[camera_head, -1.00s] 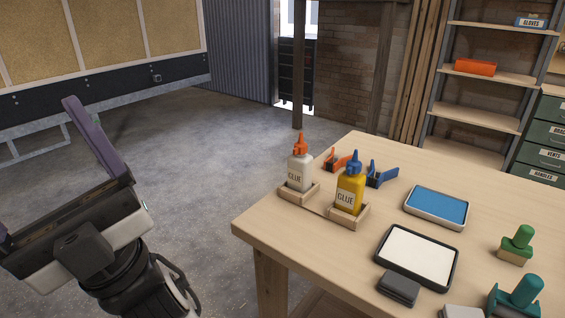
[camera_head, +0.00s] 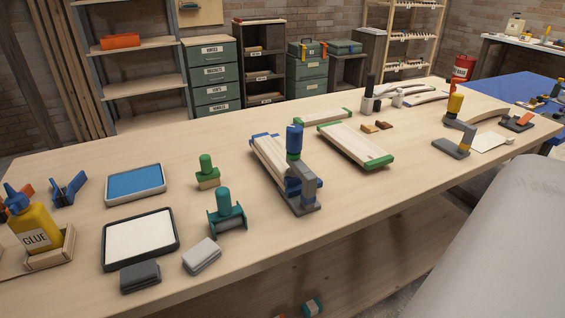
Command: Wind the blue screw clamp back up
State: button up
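The blue screw clamp (camera_head: 303,186) stands upright near the middle of the workbench (camera_head: 370,205), at the near end of a pale board assembly (camera_head: 267,155) with blue ends. Its blue handle (camera_head: 294,139) is on top of its grey and blue body. Whether its jaw presses on the boards is too small to tell. My gripper is out of view now.
Teal (camera_head: 226,212) and green (camera_head: 207,172) stampers, blue (camera_head: 135,184) and white (camera_head: 140,238) pads and a yellow glue bottle (camera_head: 34,228) stand left. A green-ended board (camera_head: 353,145) and yellow-handled clamp (camera_head: 455,130) are right. A smooth grey surface (camera_head: 500,250) covers the lower right.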

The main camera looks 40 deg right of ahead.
aim_at(294, 132)
jog(key=k+z, duration=0.2)
jog(key=z, duration=0.15)
jog(key=k+z, duration=0.15)
jog(key=z, duration=0.2)
jog(key=k+z, duration=0.2)
jog(key=z, duration=0.15)
jog(key=i+l+u, duration=0.25)
jog(key=l, duration=0.3)
jog(key=i+l+u, duration=0.25)
jog(key=i+l, duration=0.15)
jog(key=l, duration=0.25)
